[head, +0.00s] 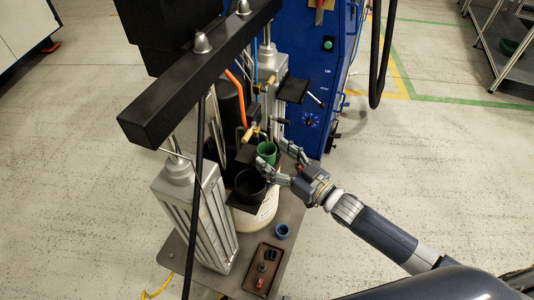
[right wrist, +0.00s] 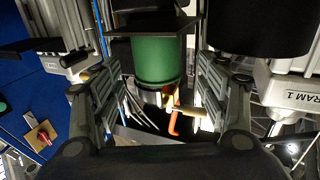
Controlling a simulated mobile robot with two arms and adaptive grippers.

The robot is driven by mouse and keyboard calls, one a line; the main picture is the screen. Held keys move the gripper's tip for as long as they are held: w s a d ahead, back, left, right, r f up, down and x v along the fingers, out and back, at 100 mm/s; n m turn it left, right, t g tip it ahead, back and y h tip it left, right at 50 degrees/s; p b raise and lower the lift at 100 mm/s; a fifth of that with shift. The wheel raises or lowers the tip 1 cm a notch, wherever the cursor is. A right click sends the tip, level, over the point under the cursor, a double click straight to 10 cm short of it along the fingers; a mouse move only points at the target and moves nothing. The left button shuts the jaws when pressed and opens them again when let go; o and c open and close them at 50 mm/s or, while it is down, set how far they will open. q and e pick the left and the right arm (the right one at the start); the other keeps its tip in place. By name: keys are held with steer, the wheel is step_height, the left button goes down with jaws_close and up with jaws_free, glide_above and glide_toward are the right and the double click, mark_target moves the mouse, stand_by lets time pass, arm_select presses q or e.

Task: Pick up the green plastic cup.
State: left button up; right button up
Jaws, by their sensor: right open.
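The green plastic cup (head: 267,150) sits upright at the drum pump, beside a black pot. My right gripper (head: 274,158) comes in from the right, with one finger at the cup's far right side and the other at its near side. In the right wrist view the green cup (right wrist: 158,60) stands between the two spread fingers of the right gripper (right wrist: 157,85), with a gap showing on each side. The right gripper is open and holds nothing. My left gripper is not in view.
The black pot (head: 250,184) stands just in front of the cup, over a pale drum (head: 263,212). Grey columns and a black crossbar (head: 190,80) stand left; a blue cabinet (head: 308,90) stands behind.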

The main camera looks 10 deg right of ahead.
mark_target(274, 155)
steer(key=x, duration=0.3)
steer(key=shift+w, duration=0.3)
steer(key=c, duration=1.2)
steer(key=shift+o, duration=0.2)
steer(key=shift+r, duration=0.1)
steer(key=shift+r, duration=0.5)
steer(key=b+v, duration=0.2)
steer(key=v, duration=1.6)
steer(key=shift+r, duration=0.15)
